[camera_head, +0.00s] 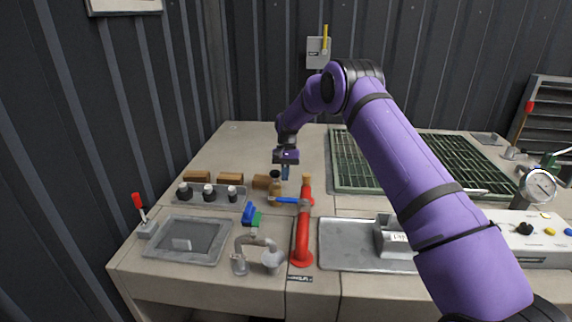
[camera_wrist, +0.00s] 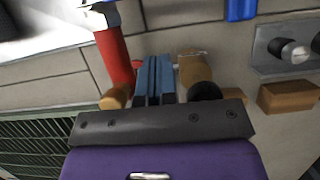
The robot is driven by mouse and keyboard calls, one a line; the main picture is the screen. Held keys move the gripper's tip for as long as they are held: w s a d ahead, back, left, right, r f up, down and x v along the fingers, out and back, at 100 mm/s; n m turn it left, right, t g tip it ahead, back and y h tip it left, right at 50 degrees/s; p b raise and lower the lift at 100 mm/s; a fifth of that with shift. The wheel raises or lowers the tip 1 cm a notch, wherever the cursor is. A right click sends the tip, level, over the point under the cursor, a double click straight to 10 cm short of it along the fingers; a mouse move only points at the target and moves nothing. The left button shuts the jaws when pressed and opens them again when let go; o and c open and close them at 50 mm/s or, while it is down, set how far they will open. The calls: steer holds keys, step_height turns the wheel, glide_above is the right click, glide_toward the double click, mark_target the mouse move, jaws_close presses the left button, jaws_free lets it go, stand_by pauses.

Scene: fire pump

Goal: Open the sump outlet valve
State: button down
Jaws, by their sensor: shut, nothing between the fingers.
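A red upright pipe (camera_head: 303,235) with a tan top stands on the bench in front of my gripper. A blue lever (camera_head: 287,200) sticks out from it to the left, roughly level. A small label at its foot is too small to read, so I cannot confirm that this is the sump outlet valve. My gripper (camera_head: 285,173) is shut and empty, fingers down, behind and left of the pipe top. In the wrist view, its blue fingers (camera_wrist: 155,80) lie between the red pipe (camera_wrist: 114,62) and a brass-coloured fitting (camera_wrist: 195,75), with contact unclear.
A blue-and-green piece (camera_head: 250,213) and a curved grey pipe (camera_head: 258,243) stand left of the red pipe. A red-handled lever (camera_head: 138,204) is at far left.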

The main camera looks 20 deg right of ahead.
mark_target(292, 200)
steer(key=shift+s+a+f, duration=0.3)
steer(key=shift+s+f, duration=0.15)
steer(key=shift+s, duration=0.35)
steer(key=shift+s+a+f, duration=0.35)
steer(key=shift+s+f, duration=0.05)
steer(key=shift+s, duration=0.35)
steer(key=shift+s+a+f, duration=0.3)
steer(key=shift+s+f, duration=0.15)
steer(key=shift+s, duration=0.35)
